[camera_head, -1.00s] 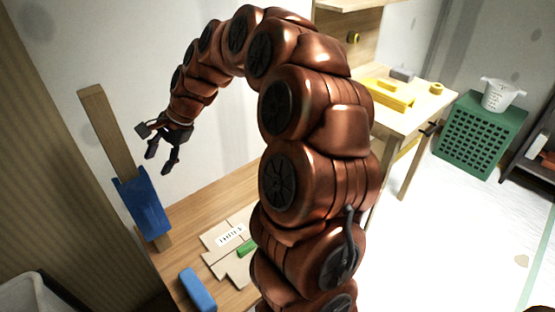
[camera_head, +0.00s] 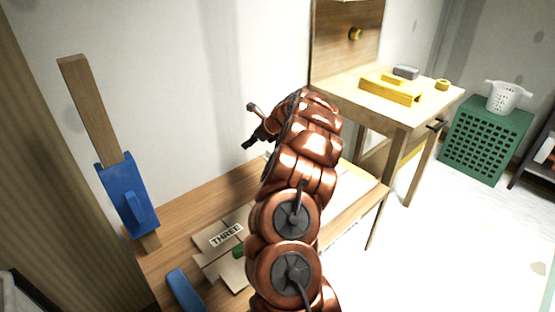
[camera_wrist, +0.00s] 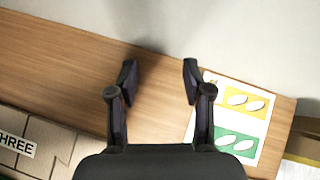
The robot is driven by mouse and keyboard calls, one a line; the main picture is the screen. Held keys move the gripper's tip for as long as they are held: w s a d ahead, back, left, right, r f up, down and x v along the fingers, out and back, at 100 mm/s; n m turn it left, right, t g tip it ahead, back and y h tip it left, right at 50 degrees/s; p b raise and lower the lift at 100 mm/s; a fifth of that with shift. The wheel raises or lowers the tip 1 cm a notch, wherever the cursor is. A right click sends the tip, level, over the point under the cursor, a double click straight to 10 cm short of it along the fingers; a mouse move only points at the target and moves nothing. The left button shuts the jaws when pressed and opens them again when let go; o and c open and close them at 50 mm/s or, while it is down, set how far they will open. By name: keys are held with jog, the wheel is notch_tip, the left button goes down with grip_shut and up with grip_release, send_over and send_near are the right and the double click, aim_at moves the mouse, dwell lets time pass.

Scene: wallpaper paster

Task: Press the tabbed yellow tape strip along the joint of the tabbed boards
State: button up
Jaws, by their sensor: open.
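The light tan boards (camera_head: 208,262) lie on the wooden bench at lower centre, partly behind my arm. A label reading THREE (camera_head: 226,236) is on them, and a small green piece (camera_head: 238,252) lies beside it. In the wrist view, the boards (camera_wrist: 60,138) and the label (camera_wrist: 14,145) show at the lower left. My gripper (camera_head: 252,125) is open near the wall, right of and above the boards; in the wrist view its spread fingers (camera_wrist: 158,75) have nothing between them. I cannot make out the tabbed yellow tape strip with certainty.
A white sheet with yellow and green panels (camera_wrist: 238,120) lies on the bench. A wooden post with a blue tool (camera_head: 127,195) stands left; a blue block (camera_head: 185,292) lies in front. A side table (camera_head: 436,100) holds yellow pieces (camera_head: 390,90). A green crate (camera_head: 485,140) stands right.

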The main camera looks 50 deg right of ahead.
aim_at(272, 152)
jog(key=s+d+f+m, duration=0.1)
jog(key=d+f, duration=0.1)
jog(key=d, duration=0.1)
jog(key=s+d+f+m+h+b, duration=0.1)
jog(key=s+d+f, duration=0.1)
jog(key=d, duration=0.2)
jog(key=s+d+f+m+h+b, duration=0.1)
jog(key=d+f+m, duration=0.1)
jog(key=d, duration=0.1)
jog(key=shift+s+d+f, duration=0.15)
jog(key=shift+d+f, duration=0.15)
jog(key=shift+f, duration=0.1)
jog(key=shift+w+d+f, duration=0.15)
jog(key=shift+w+f, duration=0.05)
jog(key=shift+f, duration=0.15)
jog(key=shift+b+x, duration=0.3)
jog(key=shift+x, duration=0.55)
jog(key=shift+b+x, duration=0.55)
jog(key=shift+x, duration=0.65)
jog(key=shift+b+x, duration=0.35)
jog(key=shift+x, duration=1.05)
jog(key=shift+w+d+r, duration=0.1)
jog(key=shift+d+r, duration=0.1)
grip_shut()
